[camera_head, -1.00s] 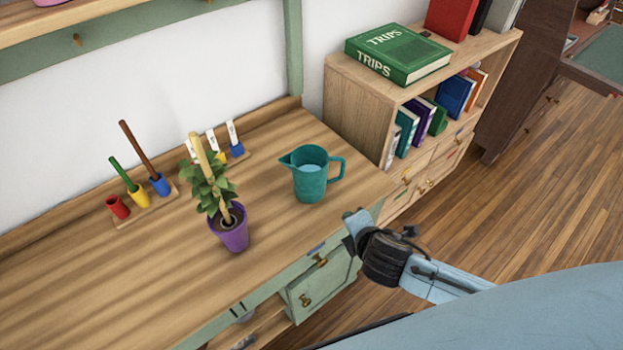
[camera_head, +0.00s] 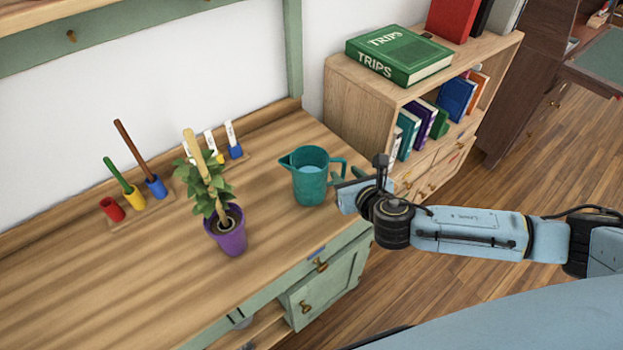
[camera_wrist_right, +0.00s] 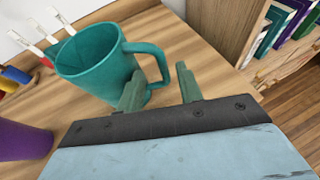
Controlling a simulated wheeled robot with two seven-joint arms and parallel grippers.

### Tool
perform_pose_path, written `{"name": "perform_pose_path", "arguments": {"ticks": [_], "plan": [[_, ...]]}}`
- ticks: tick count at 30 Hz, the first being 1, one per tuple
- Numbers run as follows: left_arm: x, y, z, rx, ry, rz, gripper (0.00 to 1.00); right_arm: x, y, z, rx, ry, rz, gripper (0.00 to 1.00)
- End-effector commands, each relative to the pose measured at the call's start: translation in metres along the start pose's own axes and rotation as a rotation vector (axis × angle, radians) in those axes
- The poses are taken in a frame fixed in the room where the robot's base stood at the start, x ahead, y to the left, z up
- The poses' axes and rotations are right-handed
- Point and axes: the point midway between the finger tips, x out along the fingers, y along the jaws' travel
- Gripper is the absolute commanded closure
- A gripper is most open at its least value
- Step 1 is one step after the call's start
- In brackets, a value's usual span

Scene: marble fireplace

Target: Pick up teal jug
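The teal jug (camera_head: 308,182) stands upright on the wooden desktop (camera_head: 120,285), with its handle toward the right. Bluish liquid shows inside it in the head view. My right gripper (camera_head: 342,182) is at the jug's handle side. In the right wrist view the jug (camera_wrist_right: 92,65) is just ahead, and the right gripper (camera_wrist_right: 160,84) has its two fingers apart, with the lower part of the handle near the gap between them. The left finger overlaps the jug's side in that view; I cannot tell whether it touches. My left gripper is not in view.
A potted plant in a purple pot (camera_head: 227,233) stands left of the jug. A holder with coloured cups (camera_head: 135,197) is farther left. A bookshelf (camera_head: 357,108) with a green book (camera_head: 398,55) on top stands behind right. The desk's front left is clear.

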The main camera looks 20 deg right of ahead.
Motion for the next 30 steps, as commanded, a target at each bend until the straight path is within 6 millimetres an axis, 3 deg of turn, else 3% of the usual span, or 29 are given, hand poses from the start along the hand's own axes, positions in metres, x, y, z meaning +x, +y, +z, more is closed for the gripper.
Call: {"name": "perform_pose_path", "arguments": {"ticks": [12,20,30], "plan": [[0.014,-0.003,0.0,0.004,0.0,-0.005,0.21,0.05,-0.004,-0.001,0.0,0.001,0.0,0.64],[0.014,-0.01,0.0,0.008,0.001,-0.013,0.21,0.053,-0.004,0.0,0.001,0.002,0.001,0.64],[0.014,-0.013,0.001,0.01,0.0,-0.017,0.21,0.053,-0.004,0.0,0.001,0.001,0.001,1.0]]}}
